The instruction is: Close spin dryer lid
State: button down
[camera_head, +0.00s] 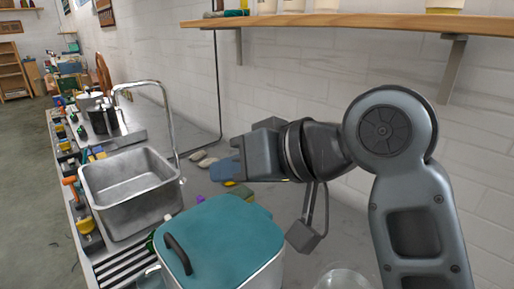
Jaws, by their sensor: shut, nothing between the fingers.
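The spin dryer (262,280) stands at the bottom centre, with a pale body that is partly cut off by the picture's lower edge. Its teal lid (225,238) lies flat over the top and looks down on the body; no gap shows along the visible edges. A dark curved handle (178,254) sits on the lid's left part. My gripper (238,158) is shut and empty, above and beyond the lid's far edge, pointing left. It appears apart from the lid. My arm comes in from the right.
A steel sink (130,190) with a tall tap (165,120) is left of the dryer. Coloured wool skeins (238,191) lie on the counter behind the lid. A wooden shelf (330,20) runs along the wall above my arm. A clear bowl (342,280) is at the bottom right.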

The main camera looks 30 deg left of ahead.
jog(key=s+a+f+n+t+b, duration=0.1)
jog(key=s+f, duration=0.1)
jog(key=f, duration=0.1)
jog(key=s+f+n+t+h+b, duration=0.1)
jog(key=s+f, duration=0.2)
jog(key=s+a+f+n+t+b, duration=0.1)
jog(key=s+f+b, duration=0.1)
jog(key=f, duration=0.1)
jog(key=shift+s+a+f+n+t+h, duration=0.15)
jog(key=shift+s+a+n+t+h, duration=0.15)
jog(key=shift+a+t+h, duration=0.1)
jog(key=shift+s+a+f+b, duration=0.1)
jog(key=shift+s+f+b, duration=0.15)
jog(key=shift+f, duration=0.3)
jog(key=shift+s+a+f+b, duration=0.1)
jog(key=shift+f+b, duration=0.15)
jog(key=shift+f, duration=0.25)
jog(key=shift+f, duration=0.1)
